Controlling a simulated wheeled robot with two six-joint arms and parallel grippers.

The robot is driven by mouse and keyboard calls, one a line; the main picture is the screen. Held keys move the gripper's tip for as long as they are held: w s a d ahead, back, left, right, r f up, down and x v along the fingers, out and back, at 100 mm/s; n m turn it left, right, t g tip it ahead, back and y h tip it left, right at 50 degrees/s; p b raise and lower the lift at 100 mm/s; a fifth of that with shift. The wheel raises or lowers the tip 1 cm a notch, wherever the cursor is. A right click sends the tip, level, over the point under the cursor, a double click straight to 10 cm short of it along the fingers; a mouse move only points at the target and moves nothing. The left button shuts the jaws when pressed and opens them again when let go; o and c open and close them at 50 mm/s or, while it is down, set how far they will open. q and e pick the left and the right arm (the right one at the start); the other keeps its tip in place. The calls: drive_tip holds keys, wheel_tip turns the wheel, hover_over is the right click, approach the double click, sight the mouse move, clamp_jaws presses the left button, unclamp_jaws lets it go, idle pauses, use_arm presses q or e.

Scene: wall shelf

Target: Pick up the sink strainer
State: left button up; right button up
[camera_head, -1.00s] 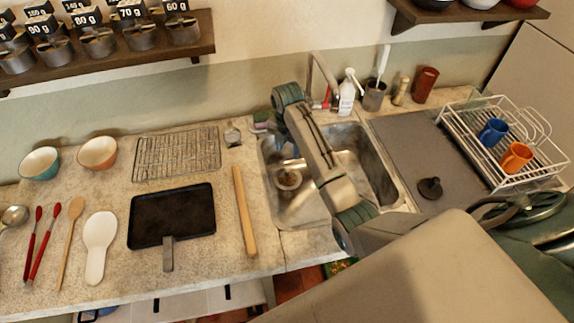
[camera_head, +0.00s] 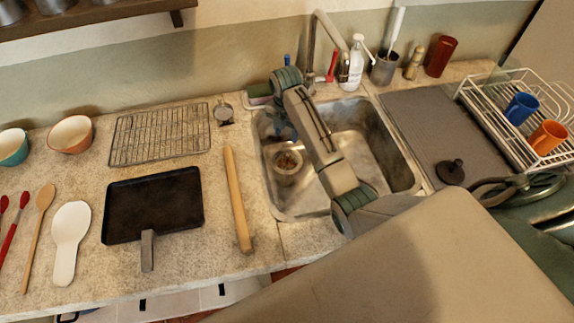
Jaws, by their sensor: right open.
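The sink strainer (camera_head: 287,166) is a small round metal basket with brownish bits in it. It sits on the floor of the steel sink (camera_head: 352,128), toward the left side. My right arm reaches in from the lower right across the sink. My right gripper (camera_head: 284,132) points down over the left part of the sink, just behind the strainer in the picture. It is open and looks empty, apart from the strainer. Its fingertips are small and partly hidden by my wrist. My left gripper is not in view.
The faucet (camera_head: 330,40) rises behind the sink near my wrist. A rolling pin (camera_head: 236,200), black pan (camera_head: 153,204) and wire rack (camera_head: 160,134) lie left. A dark round stopper (camera_head: 451,171) and a dish rack (camera_head: 520,158) with two mugs are right.

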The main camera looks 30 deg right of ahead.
sight(287, 154)
drive_tip(key=shift+f, duration=0.5)
wheel_tip(287, 154, down, 4)
drive_tip(key=shift+f+p, duration=0.2)
drive_tip(key=shift+p, duration=0.35)
drive_tip(key=f, duration=0.1)
drive_tip(key=f+p, duration=0.1)
drive_tip(key=f, duration=0.2)
drive_tip(key=shift+s+a+p, duration=0.15)
drive_tip(key=shift+s+p, duration=0.2)
drive_tip(key=shift+f, duration=0.7)
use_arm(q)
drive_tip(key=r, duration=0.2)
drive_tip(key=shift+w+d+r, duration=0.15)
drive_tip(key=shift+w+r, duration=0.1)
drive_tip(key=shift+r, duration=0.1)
use_arm(e)
clamp_jaws()
